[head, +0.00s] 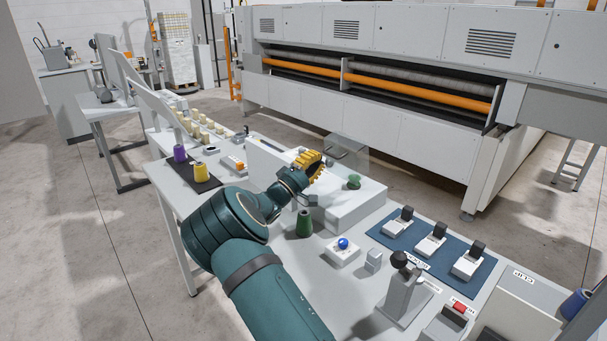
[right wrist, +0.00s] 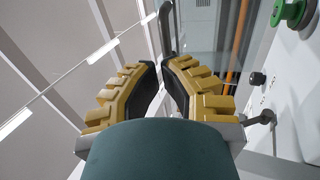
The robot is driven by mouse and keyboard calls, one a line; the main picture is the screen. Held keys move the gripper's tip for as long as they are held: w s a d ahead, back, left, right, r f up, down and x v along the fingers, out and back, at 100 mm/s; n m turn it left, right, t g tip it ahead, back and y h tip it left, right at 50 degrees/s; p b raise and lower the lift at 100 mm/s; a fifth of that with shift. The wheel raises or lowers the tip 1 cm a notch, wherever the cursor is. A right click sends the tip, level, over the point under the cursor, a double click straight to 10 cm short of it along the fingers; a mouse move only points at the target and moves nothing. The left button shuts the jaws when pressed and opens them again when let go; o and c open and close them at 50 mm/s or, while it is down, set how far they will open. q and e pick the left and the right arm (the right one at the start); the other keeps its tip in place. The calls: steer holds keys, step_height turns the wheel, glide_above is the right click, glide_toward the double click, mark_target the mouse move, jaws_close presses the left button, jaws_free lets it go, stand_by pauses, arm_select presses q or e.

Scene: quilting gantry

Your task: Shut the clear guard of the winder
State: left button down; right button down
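The winder (head: 350,209) is a pale box on the table with a green bobbin (head: 354,180) on top. Its clear guard (head: 347,147) stands raised above the far side of the box; its faint outline is hard to follow. My right gripper (head: 313,163), with yellow ribbed fingers, is above the winder's left part, left of the guard. In the right wrist view its fingertips (right wrist: 161,66) are close together with only a narrow gap and nothing clearly held. A grey bar (right wrist: 167,28) shows just beyond them; contact cannot be told. The green bobbin (right wrist: 291,11) is at upper right. My left gripper is out of view.
A dark green cone (head: 304,224) stands near my forearm. A blue-buttoned box (head: 342,248), a blue mat (head: 398,245) with pedal-like devices and a grey stand (head: 403,297) occupy the near right. Purple (head: 180,153) and yellow (head: 201,173) cones stand left. The large quilting machine (head: 330,124) is behind.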

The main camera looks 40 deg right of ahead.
steer(key=shift+x, duration=1)
steer(key=shift+d+r, duration=0.1)
steer(key=shift+r, duration=0.05)
